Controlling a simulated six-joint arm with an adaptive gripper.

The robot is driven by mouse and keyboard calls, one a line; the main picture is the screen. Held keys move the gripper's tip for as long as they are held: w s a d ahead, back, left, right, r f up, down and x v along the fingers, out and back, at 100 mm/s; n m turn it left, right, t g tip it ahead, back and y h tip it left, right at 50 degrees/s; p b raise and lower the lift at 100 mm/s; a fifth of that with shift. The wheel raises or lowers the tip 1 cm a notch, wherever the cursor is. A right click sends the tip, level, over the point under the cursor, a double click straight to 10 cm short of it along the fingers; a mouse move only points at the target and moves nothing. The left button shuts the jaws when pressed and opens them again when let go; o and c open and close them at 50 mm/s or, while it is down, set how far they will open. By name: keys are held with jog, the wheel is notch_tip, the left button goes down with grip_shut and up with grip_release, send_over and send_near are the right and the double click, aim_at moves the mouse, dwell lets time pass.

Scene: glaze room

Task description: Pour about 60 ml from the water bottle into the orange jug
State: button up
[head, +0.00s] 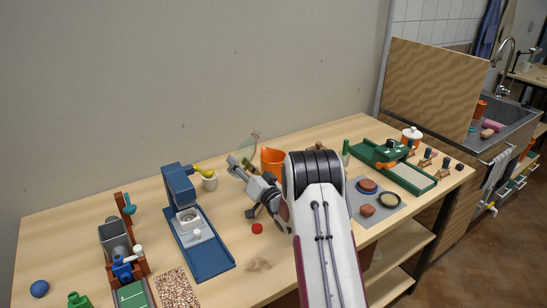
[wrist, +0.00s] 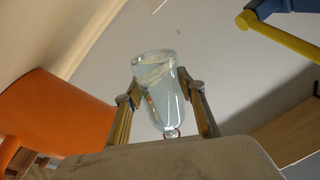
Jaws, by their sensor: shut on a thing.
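The water bottle (head: 248,145) is clear and pale. It is held above the table and tilted, its upper end leaning right toward the orange jug (head: 272,156). My gripper (head: 241,163) is shut on the bottle, just left of the jug. In the wrist view the bottle (wrist: 160,90) stands between the two fingers of my gripper (wrist: 165,105), with pale liquid showing inside. The orange jug (wrist: 50,112) fills the left of that view, apart from the bottle. My arm hides the jug's lower right part in the head view. No stream is visible, and the jug's inside is hidden.
A red ball (head: 257,228) lies in front. A grey mat (head: 370,205) with round pieces and a green press (head: 400,168) are at right.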

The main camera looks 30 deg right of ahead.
aim_at(246, 153)
jog(key=shift+d+n+g+y, duration=0.15)
jog(key=shift+n+g, duration=0.1)
jog(key=shift+n, duration=0.85)
jog(key=shift+d+n+g+y, duration=0.15)
jog(key=shift+n+g, duration=0.1)
jog(key=shift+n, duration=0.85)
jog(key=shift+r+n, duration=0.2)
jog(key=shift+n, duration=0.1)
jog(key=shift+s+d+r+n+g, duration=0.15)
jog(key=shift+r+n+g, duration=0.15)
jog(key=shift+r+n, duration=0.7)
jog(key=shift+r, duration=0.1)
